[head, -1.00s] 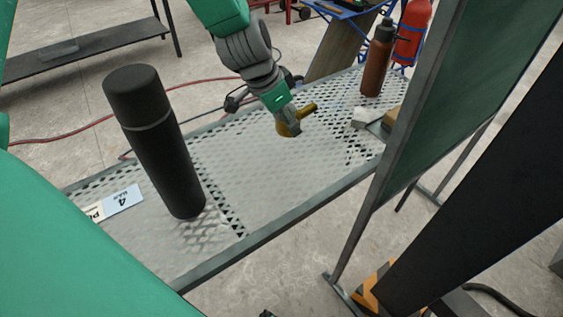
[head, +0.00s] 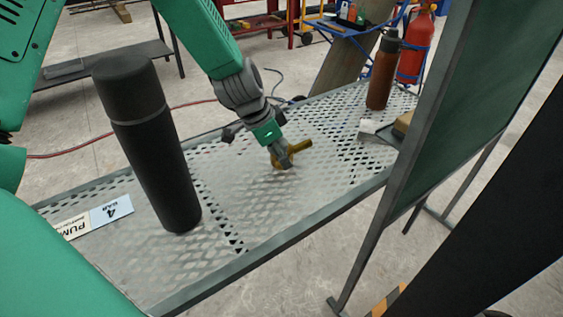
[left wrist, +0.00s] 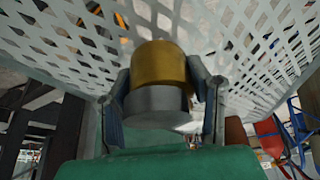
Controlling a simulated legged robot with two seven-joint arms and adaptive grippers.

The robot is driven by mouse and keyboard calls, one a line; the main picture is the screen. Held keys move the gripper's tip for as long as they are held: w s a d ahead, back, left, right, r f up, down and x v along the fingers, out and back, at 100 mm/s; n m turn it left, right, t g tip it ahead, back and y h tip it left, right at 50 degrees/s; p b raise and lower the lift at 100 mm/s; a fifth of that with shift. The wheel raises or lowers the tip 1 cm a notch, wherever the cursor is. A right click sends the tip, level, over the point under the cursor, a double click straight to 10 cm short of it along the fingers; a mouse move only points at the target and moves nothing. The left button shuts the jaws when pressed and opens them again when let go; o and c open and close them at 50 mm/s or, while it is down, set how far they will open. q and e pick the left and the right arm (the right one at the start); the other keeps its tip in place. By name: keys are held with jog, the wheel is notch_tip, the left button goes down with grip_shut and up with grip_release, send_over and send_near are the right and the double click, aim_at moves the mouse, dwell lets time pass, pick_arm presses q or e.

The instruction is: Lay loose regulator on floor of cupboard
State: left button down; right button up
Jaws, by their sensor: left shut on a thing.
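My left gripper (head: 283,157) is shut on a brass-coloured regulator (head: 301,147) low over the perforated metal shelf (head: 240,185). A short side stub of the regulator points right; the fingers hide part of its body. In the left wrist view the regulator (left wrist: 158,66) shows as a brass cylinder with a grey round end, between the two fingers of the left gripper (left wrist: 164,105). The mesh lies close behind it; I cannot tell if they touch. I cannot tell which part is the cupboard; a green panel (head: 470,110) stands at the right. My right gripper is not in view.
A tall black flask (head: 155,150) stands on the shelf at the left, beside a printed label (head: 92,216). A brown bottle (head: 383,75) and a small grey block (head: 375,131) are at the far right end. Mesh around the gripper is bare.

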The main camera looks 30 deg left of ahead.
pick_arm(q)
jog(key=shift+s+x, duration=0.2)
jog(key=shift+x, duration=0.8)
jog(key=c, duration=0.8)
grip_release()
jog(key=shift+s+a, duration=0.1)
